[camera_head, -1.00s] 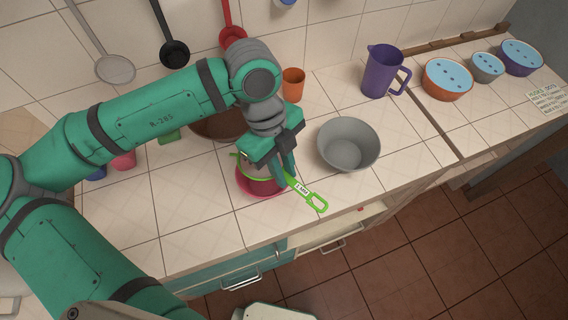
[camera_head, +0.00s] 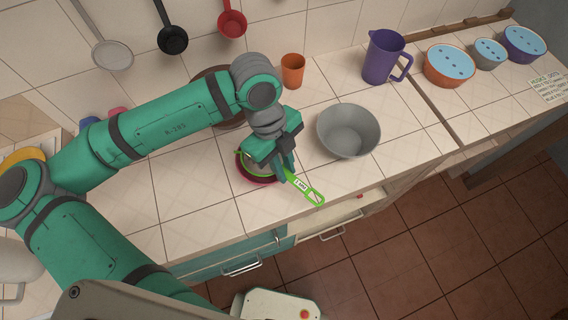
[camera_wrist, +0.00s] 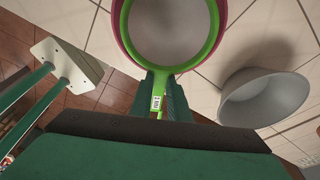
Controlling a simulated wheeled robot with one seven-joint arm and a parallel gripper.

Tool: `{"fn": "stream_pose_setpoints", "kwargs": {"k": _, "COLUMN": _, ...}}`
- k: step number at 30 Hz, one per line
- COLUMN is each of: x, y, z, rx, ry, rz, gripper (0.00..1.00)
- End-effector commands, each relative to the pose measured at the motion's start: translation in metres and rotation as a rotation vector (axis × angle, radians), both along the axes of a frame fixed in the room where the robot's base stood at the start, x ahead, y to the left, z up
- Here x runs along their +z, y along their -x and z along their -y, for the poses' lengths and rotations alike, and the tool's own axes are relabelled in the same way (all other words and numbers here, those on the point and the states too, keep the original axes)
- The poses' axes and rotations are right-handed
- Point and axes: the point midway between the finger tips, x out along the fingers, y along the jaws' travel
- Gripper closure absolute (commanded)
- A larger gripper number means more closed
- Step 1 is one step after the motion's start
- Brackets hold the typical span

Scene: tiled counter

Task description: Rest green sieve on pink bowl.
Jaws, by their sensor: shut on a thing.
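The green sieve (camera_head: 303,186) has a green rim, pale mesh and a long handle with a white label. Its round mesh part (camera_wrist: 168,28) lies over the pink bowl (camera_head: 258,181). In the wrist view the bowl's pink rim (camera_wrist: 117,32) shows around both sides of the sieve's rim, a little more on the left. My gripper (camera_head: 286,172) is shut on the sieve's handle near the rim, and its fingers (camera_wrist: 164,90) flank the handle in the wrist view. I cannot tell whether the sieve's rim touches the bowl. My gripper hides part of both in the head view.
A grey bowl (camera_head: 348,132) stands close to the right of my gripper. A brown bowl (camera_head: 213,80) is behind my arm. An orange cup (camera_head: 292,71) and a purple jug (camera_head: 383,58) stand farther back. The counter's front edge is close to the pink bowl.

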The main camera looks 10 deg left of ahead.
Motion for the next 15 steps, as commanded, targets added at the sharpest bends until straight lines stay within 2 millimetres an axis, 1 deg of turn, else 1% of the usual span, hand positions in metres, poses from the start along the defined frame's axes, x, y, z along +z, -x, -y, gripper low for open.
{"fn": "stream_pose_setpoints", "kwargs": {"k": 9, "x": -0.0022, "y": -0.0003, "z": -0.0023, "rx": 0.004, "ry": -0.007, "rz": -0.002, "gripper": 1.00}}
{"fn": "stream_pose_setpoints", "kwargs": {"k": 10, "x": -0.0022, "y": -0.0003, "z": -0.0023, "rx": 0.004, "ry": -0.006, "rz": -0.003, "gripper": 0.82}}
{"fn": "stream_pose_setpoints", "kwargs": {"k": 11, "x": -0.0022, "y": -0.0002, "z": -0.0022, "rx": 0.003, "ry": -0.006, "rz": -0.002, "gripper": 0.75}}
{"fn": "stream_pose_setpoints", "kwargs": {"k": 12, "x": -0.0021, "y": -0.0003, "z": -0.0021, "rx": 0.003, "ry": -0.006, "rz": -0.002, "gripper": 0.65}}
{"fn": "stream_pose_setpoints", "kwargs": {"k": 13, "x": -0.0020, "y": -0.0002, "z": -0.0020, "rx": 0.003, "ry": -0.006, "rz": -0.002, "gripper": 0.62}}
{"fn": "stream_pose_setpoints", "kwargs": {"k": 15, "x": -0.0018, "y": -0.0002, "z": -0.0018, "rx": 0.003, "ry": -0.005, "rz": -0.002, "gripper": 0.62}}
